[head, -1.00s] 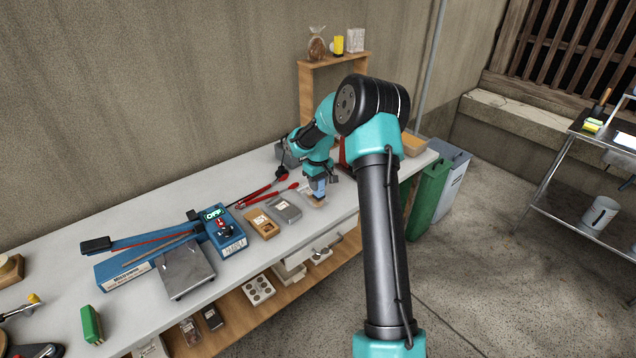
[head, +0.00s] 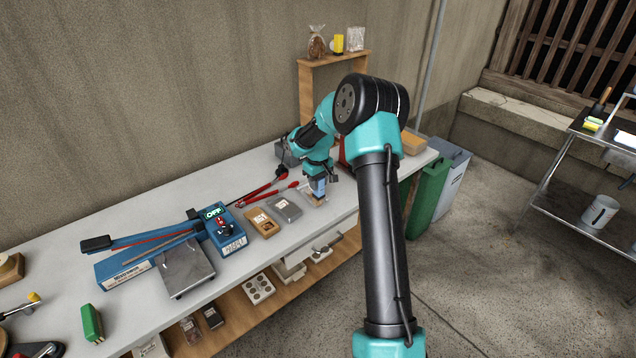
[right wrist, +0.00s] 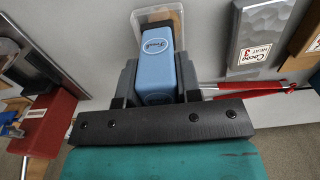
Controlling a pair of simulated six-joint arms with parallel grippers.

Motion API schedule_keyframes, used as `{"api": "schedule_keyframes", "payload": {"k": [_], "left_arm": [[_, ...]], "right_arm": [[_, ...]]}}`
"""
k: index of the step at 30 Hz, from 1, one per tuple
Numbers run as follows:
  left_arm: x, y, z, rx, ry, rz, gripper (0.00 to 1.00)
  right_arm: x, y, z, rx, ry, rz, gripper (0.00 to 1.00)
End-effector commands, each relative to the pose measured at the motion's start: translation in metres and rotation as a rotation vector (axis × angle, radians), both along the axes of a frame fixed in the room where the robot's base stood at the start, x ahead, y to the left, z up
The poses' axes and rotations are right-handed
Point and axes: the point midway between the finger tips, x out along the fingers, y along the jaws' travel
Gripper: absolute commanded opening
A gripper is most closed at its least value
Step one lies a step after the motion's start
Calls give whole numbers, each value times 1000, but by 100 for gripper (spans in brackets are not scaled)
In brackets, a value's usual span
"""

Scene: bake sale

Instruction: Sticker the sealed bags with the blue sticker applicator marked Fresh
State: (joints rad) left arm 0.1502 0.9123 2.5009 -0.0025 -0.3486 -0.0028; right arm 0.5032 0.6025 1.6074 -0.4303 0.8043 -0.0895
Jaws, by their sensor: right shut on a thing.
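My right gripper (head: 317,175) is shut on the blue sticker applicator (head: 318,187), held upright over the right part of the table. In the right wrist view the applicator (right wrist: 157,65) shows an oval label reading Fresh. A clear packet or tray with a tan edge (right wrist: 163,14) lies under or just beyond its lower end; I cannot tell whether they touch. A grey bag (head: 285,208) with a label lies flat to the left, and a brown bag (head: 262,223) lies beside it. The grey bag's label reads Cocoa Heat 3 in the right wrist view (right wrist: 258,32). My left gripper is out of view.
A blue sealer (head: 226,240) with an OFF display and a grey platform (head: 186,270) stand to the left. Red-handled tongs (head: 262,190) lie behind the bags. Green and grey bins (head: 428,195) stand past the right end.

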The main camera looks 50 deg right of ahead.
Motion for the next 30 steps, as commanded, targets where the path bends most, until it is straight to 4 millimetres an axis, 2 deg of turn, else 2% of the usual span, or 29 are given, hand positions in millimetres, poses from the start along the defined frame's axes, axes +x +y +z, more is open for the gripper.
{"api": "schedule_keyframes", "payload": {"k": [30], "left_arm": [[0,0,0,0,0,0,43]], "right_arm": [[0,0,61,0,-1,-1,11]]}}
